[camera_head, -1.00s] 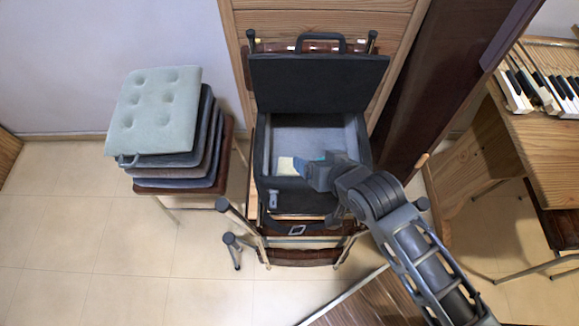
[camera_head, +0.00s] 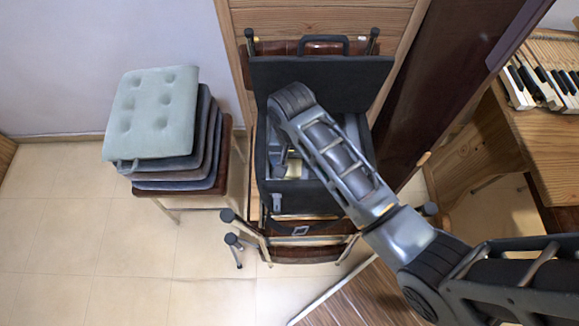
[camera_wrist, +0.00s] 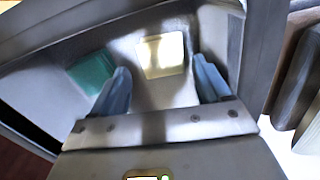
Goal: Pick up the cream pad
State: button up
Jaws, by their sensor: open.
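The cream pad (camera_wrist: 161,55) lies on the floor of the open black case (camera_head: 322,84), near a wall in the wrist view. A cream patch of it (camera_head: 294,168) shows in the head view beside my arm, which hides most of the inside. My gripper (camera_wrist: 162,80) is open and empty, one finger to each side of the pad's near edge in the wrist view. The pad lies just beyond the fingertips, and the remaining gap in height is hard to tell.
A teal item (camera_wrist: 92,72) lies in the case, left of the pad and close to my left finger. The case walls surround the gripper. A stool with stacked cushions (camera_head: 155,115) stands left, and piano keys (camera_head: 545,80) lie on a wooden bench at right.

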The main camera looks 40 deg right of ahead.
aim_at(290, 169)
jog(key=shift+w+f+p, duration=0.15)
jog(key=shift+f+p, duration=0.05)
jog(key=shift+f, duration=1.15)
jog(key=shift+w+f+p, duration=0.15)
jog(key=shift+f, duration=1.15)
jog(key=shift+c, duration=0.3)
jog(key=c, duration=0.7)
jog(key=shift+o, duration=0.2)
